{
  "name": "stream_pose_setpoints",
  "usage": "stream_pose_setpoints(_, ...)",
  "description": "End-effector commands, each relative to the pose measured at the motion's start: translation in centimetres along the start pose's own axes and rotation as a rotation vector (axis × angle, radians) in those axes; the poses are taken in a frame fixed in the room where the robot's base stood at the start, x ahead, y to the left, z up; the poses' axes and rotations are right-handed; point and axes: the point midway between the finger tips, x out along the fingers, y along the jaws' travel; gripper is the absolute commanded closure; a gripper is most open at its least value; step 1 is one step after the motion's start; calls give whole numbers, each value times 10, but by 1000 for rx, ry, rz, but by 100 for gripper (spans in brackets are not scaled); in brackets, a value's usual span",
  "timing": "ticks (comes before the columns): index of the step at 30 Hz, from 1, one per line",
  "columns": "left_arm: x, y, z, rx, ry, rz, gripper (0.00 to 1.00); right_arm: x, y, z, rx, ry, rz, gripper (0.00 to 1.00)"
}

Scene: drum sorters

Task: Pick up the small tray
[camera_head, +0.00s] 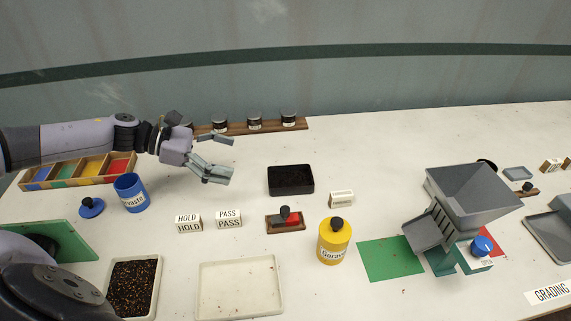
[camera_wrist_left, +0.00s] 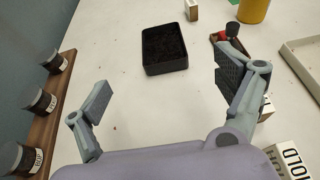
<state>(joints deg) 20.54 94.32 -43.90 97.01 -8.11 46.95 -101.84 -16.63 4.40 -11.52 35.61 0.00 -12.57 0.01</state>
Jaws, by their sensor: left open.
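A small black tray (camera_head: 291,191) with dark contents stands on the white table near the middle of the head view. It also shows in the left wrist view (camera_wrist_left: 164,70), ahead of the fingers. My left gripper (camera_head: 226,160) is open and empty, to the left of the black tray and apart from it. Its two spread fingers show in the left wrist view (camera_wrist_left: 166,92), with bare table between them. A small grey tray (camera_head: 518,173) lies far to the right. My right gripper is not in view.
A wooden rack (camera_head: 240,129) with dark-lidded jars stands behind my left gripper. HOLD (camera_head: 189,223) and PASS (camera_head: 229,219) blocks, a stamp (camera_head: 286,220) and a yellow canister (camera_head: 334,243) stand nearer. A grey hopper (camera_head: 472,195) stands right. Table between gripper and black tray is clear.

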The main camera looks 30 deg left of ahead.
Motion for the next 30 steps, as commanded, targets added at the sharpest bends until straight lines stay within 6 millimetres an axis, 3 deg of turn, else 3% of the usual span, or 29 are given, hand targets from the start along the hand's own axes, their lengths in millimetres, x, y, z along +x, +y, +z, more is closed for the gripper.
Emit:
stream_pose_setpoints(6, 28, -1, 5, 0, -8, -4, 10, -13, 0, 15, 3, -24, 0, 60)
stream_pose_setpoints(18, 102, 0, 4, 0, -5, -2, 10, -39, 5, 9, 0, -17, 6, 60)
stream_pose_setpoints(30, 139, 0, 2, -1, -3, -2, 10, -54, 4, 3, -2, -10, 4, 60)
